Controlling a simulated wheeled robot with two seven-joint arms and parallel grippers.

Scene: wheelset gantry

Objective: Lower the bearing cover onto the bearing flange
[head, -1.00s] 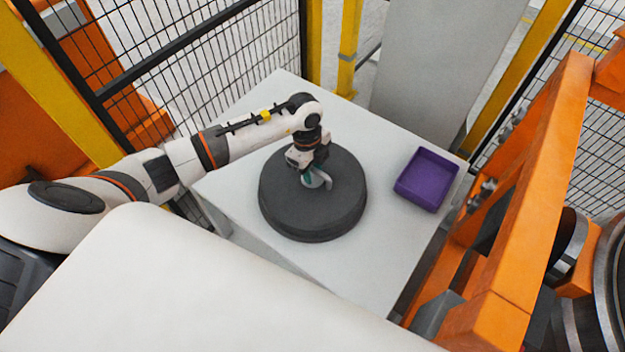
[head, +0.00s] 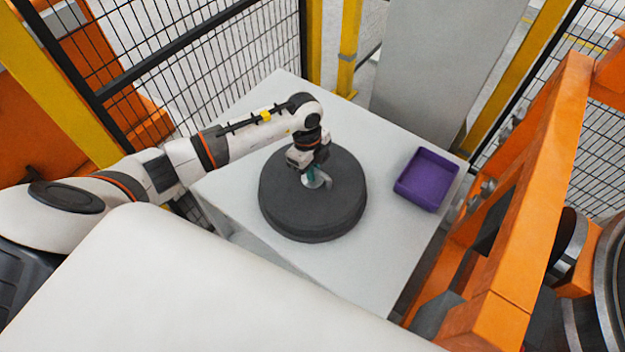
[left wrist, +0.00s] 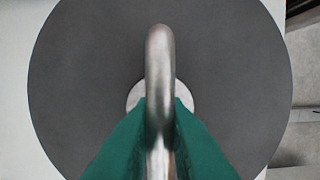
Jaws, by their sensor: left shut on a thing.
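A wide, round, dark grey disc (head: 290,215), which I take for the bearing cover, lies flat over the pale table. It also fills much of the left wrist view (left wrist: 80,80). A bent metal handle (left wrist: 160,60) rises from a small pale round base at its middle. My left gripper (head: 314,178) is above the disc's middle, pointing down. Its green fingers (left wrist: 160,135) are shut on the handle. I cannot make out a separate bearing flange; anything under the disc is hidden. My right gripper is not in view.
A purple open bin (head: 428,180) stands on the white table (head: 370,270), right of the disc. An orange gantry frame (head: 530,220) rises beyond the table's right edge. Black mesh fencing (head: 215,75) with yellow posts stands behind. The table is clear between disc and bin.

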